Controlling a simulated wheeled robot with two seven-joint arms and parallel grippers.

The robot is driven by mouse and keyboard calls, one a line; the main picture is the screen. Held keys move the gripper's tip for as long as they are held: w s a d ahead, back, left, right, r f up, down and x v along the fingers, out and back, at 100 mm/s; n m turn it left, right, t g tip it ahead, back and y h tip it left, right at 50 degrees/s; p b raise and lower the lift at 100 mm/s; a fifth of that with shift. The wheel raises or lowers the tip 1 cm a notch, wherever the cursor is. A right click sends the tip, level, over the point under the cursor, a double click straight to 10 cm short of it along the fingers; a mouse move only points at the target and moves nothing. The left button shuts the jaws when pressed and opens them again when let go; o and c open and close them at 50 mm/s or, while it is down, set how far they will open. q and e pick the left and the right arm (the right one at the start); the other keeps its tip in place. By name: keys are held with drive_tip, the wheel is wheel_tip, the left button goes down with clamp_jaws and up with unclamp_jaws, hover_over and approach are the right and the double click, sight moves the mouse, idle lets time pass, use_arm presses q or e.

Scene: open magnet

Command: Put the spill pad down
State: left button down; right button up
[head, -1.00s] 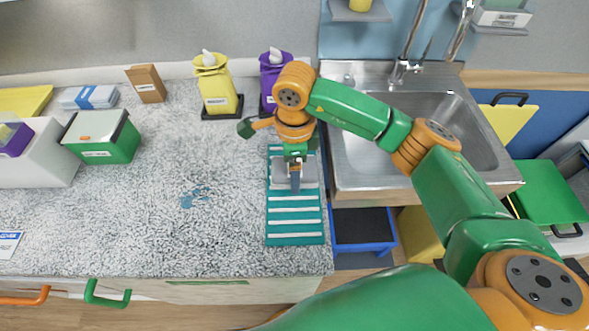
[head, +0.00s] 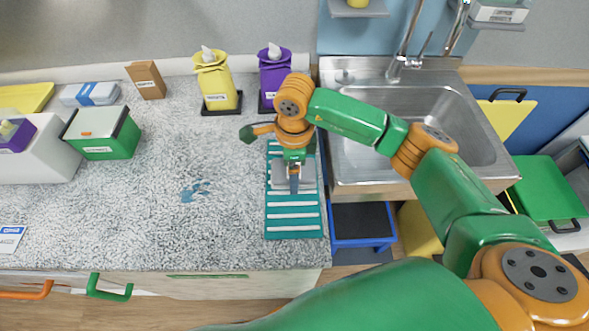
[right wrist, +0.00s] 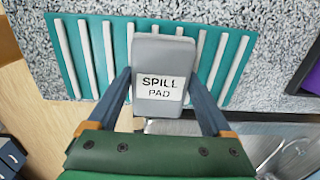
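The spill pad (right wrist: 159,55) is a grey block with a white label, seen close up in the right wrist view. It is over the teal ribbed rack (right wrist: 240,55), which lies on the counter left of the sink. In the head view the pad (head: 308,177) lies flat across the rack's (head: 293,234) upper half. My right gripper (right wrist: 160,78) points down with one finger against each long side of the pad. It looks shut on it. Whether the pad's underside touches the rack is hidden. My left gripper is not in view.
A steel sink (head: 440,115) is right of the rack. Yellow (head: 216,85) and purple (head: 273,75) dispensers stand behind it. A green box (head: 103,140) stands at the left. A blue spill (head: 195,190) marks the otherwise clear counter middle.

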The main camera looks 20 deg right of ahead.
drive_tip(key=shift+s+f, duration=0.4)
drive_tip(key=shift+f, duration=0.1)
drive_tip(key=shift+w+r+g+p, duration=0.15)
drive_tip(key=shift+r+g+p, duration=0.15)
drive_tip(key=shift+r+p, duration=0.45)
drive_tip(key=shift+w+r+b, duration=0.25)
drive_tip(key=shift+r+b, duration=0.15)
drive_tip(key=shift+r, duration=0.1)
drive_tip(key=shift+w+r+b, duration=0.2)
drive_tip(key=shift+r+b, duration=0.15)
drive_tip(key=shift+r, duration=0.15)
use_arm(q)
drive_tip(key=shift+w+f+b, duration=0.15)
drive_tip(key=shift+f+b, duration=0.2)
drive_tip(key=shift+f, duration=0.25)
use_arm(e)
wheel_tip(320, 180, up, 10)
drive_tip(key=shift+s+f, duration=0.15)
drive_tip(key=shift+s, duration=0.1)
